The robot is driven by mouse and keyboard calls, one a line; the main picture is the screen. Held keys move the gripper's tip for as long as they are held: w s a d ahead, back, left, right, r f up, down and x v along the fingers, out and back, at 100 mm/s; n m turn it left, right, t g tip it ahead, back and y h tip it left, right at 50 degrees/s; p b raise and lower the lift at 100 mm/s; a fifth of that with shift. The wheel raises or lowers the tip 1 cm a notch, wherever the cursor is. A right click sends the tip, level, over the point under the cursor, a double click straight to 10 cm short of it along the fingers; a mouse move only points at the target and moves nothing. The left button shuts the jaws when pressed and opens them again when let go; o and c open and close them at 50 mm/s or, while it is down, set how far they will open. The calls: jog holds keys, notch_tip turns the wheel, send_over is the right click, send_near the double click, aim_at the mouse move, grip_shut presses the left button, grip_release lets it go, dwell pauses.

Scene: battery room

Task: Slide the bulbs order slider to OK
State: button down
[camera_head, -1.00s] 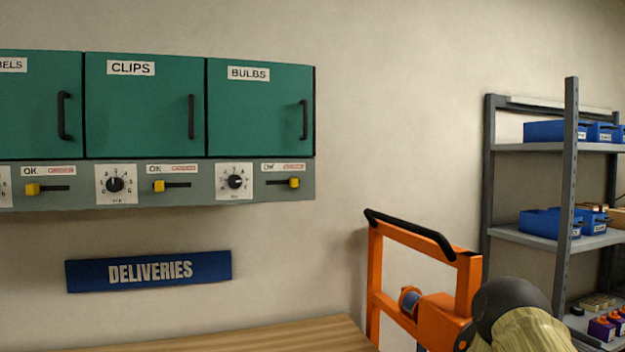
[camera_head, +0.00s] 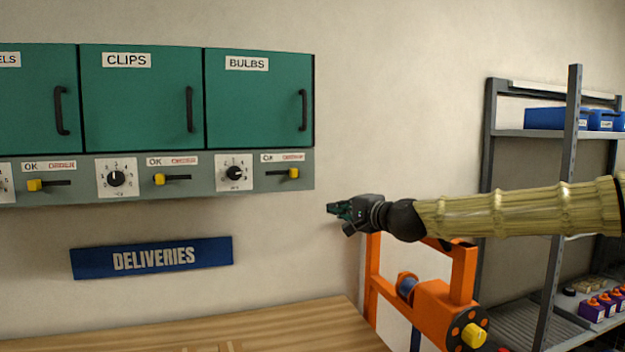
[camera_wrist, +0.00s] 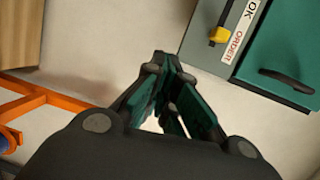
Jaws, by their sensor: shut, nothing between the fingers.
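The bulbs cabinet (camera_head: 258,100) is a green door at the right end of the wall unit. Under it, the bulbs order slider (camera_head: 293,173) is a yellow knob at the right end of its dark slot, on the ORDER side. The OK mark is on the slot's left side. My gripper (camera_head: 332,209) is shut and empty, in front of the wall, right of and lower than the slider, apart from it. In the wrist view, a yellow slider knob (camera_wrist: 219,35) shows beside the OK/ORDER label, beyond my fingertips (camera_wrist: 160,58).
The clips slider (camera_head: 159,179) and labels slider (camera_head: 35,185) sit at the left of their slots. A round dial (camera_head: 235,173) is left of the bulbs slider. An orange frame (camera_head: 440,300) stands below my arm. A blue DELIVERIES sign (camera_head: 150,258) hangs above a wooden table (camera_head: 250,328).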

aim_at(294, 173)
notch_tip(294, 173, up, 8)
jog(key=d+t, duration=0.1)
jog(key=d, duration=0.1)
jog(key=shift+m, duration=0.3)
jog(key=w+a+p, duration=0.2)
jog(key=w+a, duration=0.1)
jog(key=a, duration=0.1)
jog(key=w+a+p, duration=0.3)
jog(key=w+a, duration=0.1)
jog(key=shift+w+r, duration=0.1)
jog(key=shift+w, duration=0.15)
jog(key=shift+s+a+p, duration=0.15)
jog(key=shift+a+p, duration=0.2)
jog(key=shift+a, duration=0.15)
